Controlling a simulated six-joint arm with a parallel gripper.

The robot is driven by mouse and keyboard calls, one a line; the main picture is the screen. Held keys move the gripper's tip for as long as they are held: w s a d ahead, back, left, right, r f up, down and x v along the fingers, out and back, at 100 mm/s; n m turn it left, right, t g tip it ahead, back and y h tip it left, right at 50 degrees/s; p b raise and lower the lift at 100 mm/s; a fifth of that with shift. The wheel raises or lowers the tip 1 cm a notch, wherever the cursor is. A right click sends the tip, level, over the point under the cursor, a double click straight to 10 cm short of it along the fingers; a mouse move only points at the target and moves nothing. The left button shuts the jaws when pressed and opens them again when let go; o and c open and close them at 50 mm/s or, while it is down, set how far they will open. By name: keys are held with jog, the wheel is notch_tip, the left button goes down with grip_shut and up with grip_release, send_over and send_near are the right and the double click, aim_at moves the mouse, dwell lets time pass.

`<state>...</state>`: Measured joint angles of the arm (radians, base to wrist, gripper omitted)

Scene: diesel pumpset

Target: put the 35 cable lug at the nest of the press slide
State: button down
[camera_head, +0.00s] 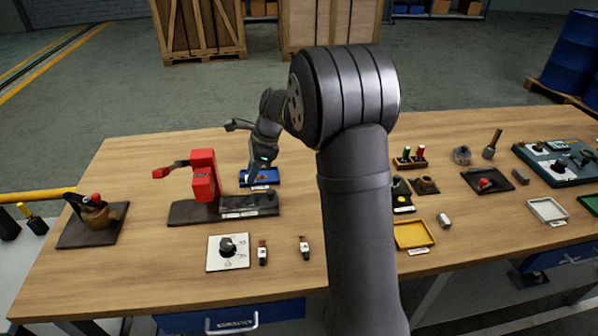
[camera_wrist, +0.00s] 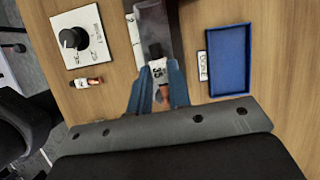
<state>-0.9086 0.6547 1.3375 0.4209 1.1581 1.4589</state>
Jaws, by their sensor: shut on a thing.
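My gripper (camera_wrist: 158,84) is shut on the 35 cable lug (camera_wrist: 158,72), a white-labelled piece reading "35" with a copper end, held between the blue fingers. In the head view my gripper (camera_head: 252,178) hangs over the right part of the press base, close to the blue tray; the lug cannot be made out there. The red press (camera_head: 204,176) stands on a dark base with the press slide (camera_head: 262,203) at its right. In the wrist view the slide (camera_wrist: 152,20) lies just beyond the lug's dark end. Whether they touch is unclear, and the nest is partly hidden.
The blue tray (camera_wrist: 228,62) lies right of the fingers in the wrist view. A white dial plate (camera_head: 228,252) and two loose lugs (camera_head: 262,253) (camera_head: 304,247) lie in front of the press. A yellow tray (camera_head: 414,235) and other items stand to the right.

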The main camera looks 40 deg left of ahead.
jog(key=r, duration=0.1)
send_over(232, 203)
jog(key=d, duration=0.1)
jog(key=shift+w+d+m, duration=0.1)
jog(key=shift+w+m, duration=0.3)
jog(key=shift+w, duration=0.05)
jog(key=shift+f, duration=3.7)
jog(key=shift+f, duration=0.3)
jog(key=c, duration=1.3)
grip_release()
jog(key=shift+o, duration=0.2)
notch_tip(232, 203, up, 7)
jog(key=shift+f, duration=3.55)
